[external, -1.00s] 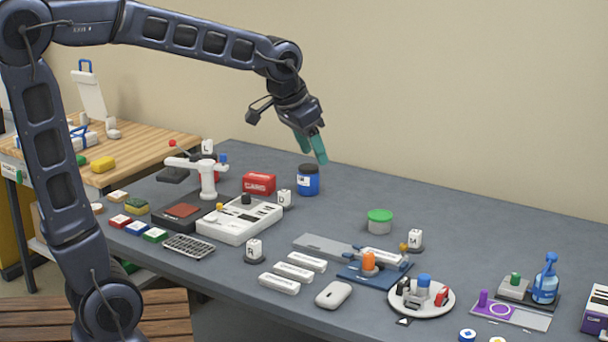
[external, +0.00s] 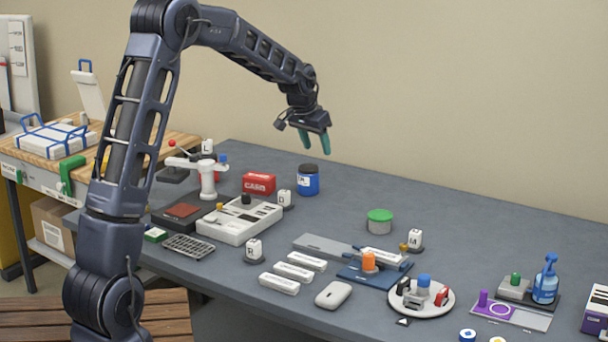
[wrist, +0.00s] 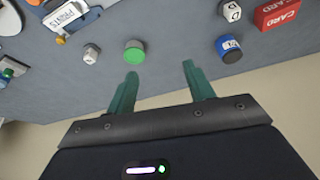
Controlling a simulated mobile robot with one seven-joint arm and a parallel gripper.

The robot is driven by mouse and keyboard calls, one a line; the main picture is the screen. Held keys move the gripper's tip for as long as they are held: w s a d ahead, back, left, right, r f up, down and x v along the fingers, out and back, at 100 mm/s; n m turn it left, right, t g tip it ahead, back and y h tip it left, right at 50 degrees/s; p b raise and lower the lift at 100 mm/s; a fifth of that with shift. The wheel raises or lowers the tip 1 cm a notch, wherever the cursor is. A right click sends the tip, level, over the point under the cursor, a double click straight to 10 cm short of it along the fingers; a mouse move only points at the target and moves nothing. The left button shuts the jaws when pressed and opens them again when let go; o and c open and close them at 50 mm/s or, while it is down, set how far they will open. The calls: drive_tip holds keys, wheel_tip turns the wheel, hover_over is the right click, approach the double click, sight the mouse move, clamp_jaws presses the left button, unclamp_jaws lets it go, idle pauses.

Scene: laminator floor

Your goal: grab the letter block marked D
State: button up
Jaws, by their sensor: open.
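Several small white letter blocks stand on dark round bases on the grey table; their letters are too small to read surely, so I cannot tell which is D. One block (external: 285,197) stands left of the blue jar, another (external: 254,248) nearer the front, another (external: 415,239) right of the green-lidded tub, and one (external: 207,147) at the back left. In the wrist view, one block (wrist: 231,11) is at the top, another (wrist: 91,54) at left. My gripper (external: 316,142) is open and empty, above the table's back; its teal fingers (wrist: 160,72) point down.
A blue jar (external: 308,180), a red card box (external: 259,184) and a green-lidded tub (external: 379,222) stand at the back. A white-topped machine (external: 240,222), white bars (external: 293,271) and a round white tray (external: 422,304) fill the front. The back right of the table is clear.

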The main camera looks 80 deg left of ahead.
drive_tip(key=s+a+f+n, duration=0.1)
drive_tip(key=s+a+f, duration=0.1)
drive_tip(key=a+f, duration=0.3)
drive_tip(key=s+a+f, duration=0.1)
drive_tip(key=a+f, duration=0.1)
drive_tip(key=a, duration=0.5)
drive_tip(key=n, duration=0.1)
approach(284, 191)
drive_tip(key=x, duration=0.5)
drive_tip(key=shift+s+a, duration=0.1)
drive_tip(key=shift+x, duration=2.7)
drive_tip(key=shift+y, duration=0.3)
clamp_jaws()
